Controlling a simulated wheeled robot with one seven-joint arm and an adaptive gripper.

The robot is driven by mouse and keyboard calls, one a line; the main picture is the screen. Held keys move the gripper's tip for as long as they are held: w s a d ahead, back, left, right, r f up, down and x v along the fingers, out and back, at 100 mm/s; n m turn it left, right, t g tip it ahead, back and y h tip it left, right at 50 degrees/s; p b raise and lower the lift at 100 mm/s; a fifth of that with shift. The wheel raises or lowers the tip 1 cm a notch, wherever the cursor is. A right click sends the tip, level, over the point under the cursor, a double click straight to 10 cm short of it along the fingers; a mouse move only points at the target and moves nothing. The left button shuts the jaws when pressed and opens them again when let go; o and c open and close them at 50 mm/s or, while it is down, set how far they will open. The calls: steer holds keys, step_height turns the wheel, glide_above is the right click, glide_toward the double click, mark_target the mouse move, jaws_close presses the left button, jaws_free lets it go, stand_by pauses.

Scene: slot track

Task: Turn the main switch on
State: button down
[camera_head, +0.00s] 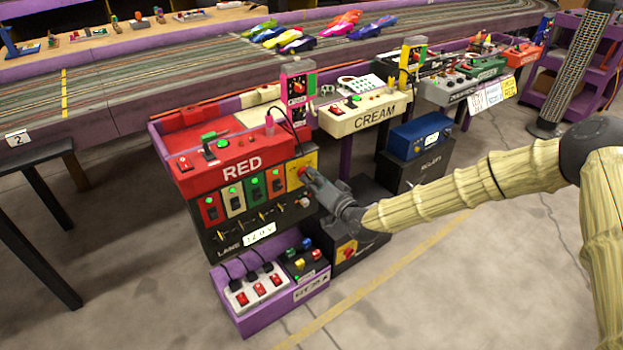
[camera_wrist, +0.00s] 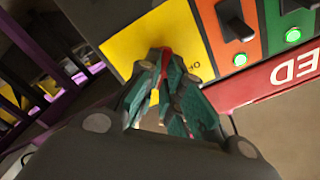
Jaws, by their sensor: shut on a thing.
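The main switch is a red rotary handle on a yellow plate (camera_head: 311,157), at the right end of the black lane panel under the red RED console. In the wrist view the yellow plate (camera_wrist: 140,38) fills the upper middle, with a small dark marking that is partly covered. My gripper (camera_head: 307,176) reaches in from the right and touches the handle. In the wrist view my gripper (camera_wrist: 160,85) is closed around the red handle (camera_wrist: 165,60), whose upper end shows between the fingertips. The fingers hide most of the handle, so its exact angle is unclear.
The RED console (camera_head: 240,157) sits above, with lit switches (camera_head: 233,200) left of the plate. Below are a purple tray (camera_head: 262,318) and a black box with another red knob on yellow (camera_head: 346,251). A blue unit (camera_head: 418,138) stands behind. The floor at front right is clear.

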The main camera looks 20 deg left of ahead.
steer(key=shift+w+d, duration=0.1)
steer(key=c, duration=1.6)
jaws_free()
steer(key=shift+o, duration=0.2)
steer(key=v, duration=1.2)
